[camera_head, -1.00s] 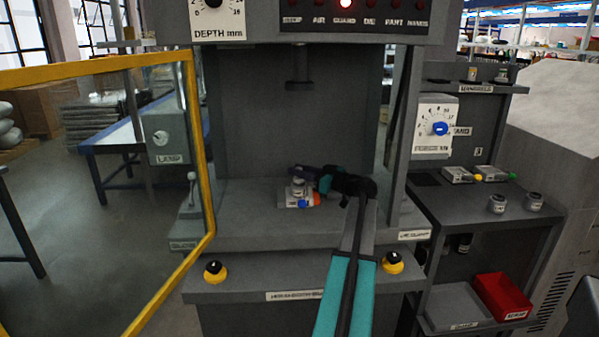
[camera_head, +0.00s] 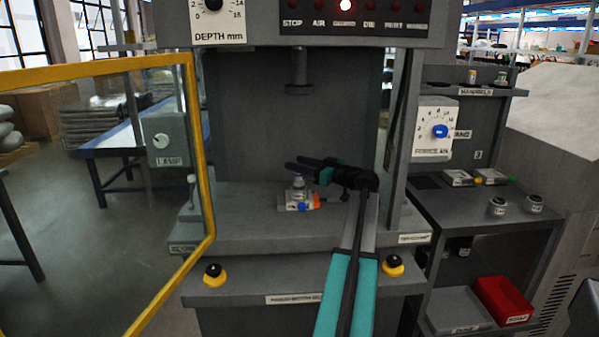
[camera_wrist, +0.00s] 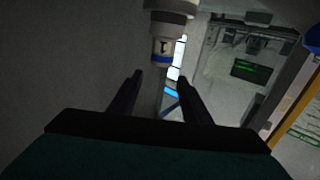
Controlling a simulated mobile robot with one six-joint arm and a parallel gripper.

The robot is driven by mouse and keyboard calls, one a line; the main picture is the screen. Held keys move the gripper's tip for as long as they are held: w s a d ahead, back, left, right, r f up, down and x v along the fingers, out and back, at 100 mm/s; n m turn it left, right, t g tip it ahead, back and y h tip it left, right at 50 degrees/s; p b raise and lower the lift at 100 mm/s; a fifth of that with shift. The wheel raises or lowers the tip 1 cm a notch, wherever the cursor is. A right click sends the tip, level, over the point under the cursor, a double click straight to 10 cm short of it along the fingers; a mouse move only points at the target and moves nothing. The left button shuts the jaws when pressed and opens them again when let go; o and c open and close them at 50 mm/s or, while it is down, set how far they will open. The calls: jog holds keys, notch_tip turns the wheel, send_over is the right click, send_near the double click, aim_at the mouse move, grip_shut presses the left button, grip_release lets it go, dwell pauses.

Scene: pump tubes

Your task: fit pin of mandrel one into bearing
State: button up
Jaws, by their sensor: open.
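Mandrel one (camera_head: 298,181), pale with a bluish top, stands upright on the small assembly on the press bed. It also shows in the wrist view as a cylinder with a one-stroke mark and a blue band (camera_wrist: 162,48). It stands against a wider grey round part (camera_wrist: 172,9), which looks like the bearing. I cannot tell how deep its pin sits. My gripper (camera_head: 292,164) is open and empty, level with or just above the mandrel's top. In the wrist view its two fingers (camera_wrist: 158,79) are spread apart, and the mandrel lies beyond their tips.
The die block (camera_head: 297,202) with blue and orange parts lies under the mandrel. The press ram (camera_head: 299,75) hangs above. The yellow-framed guard door (camera_head: 203,150) stands open at left. At right, a side table holds two round parts (camera_head: 497,206), with a red bin (camera_head: 502,298) below.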

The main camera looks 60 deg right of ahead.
jog(key=s+a+r+b, duration=0.1)
jog(key=s+a, duration=0.8)
jog(key=a, duration=0.3)
jog(key=shift+s+a+r, duration=0.15)
jog(key=shift+a, duration=0.2)
dwell(1.7)
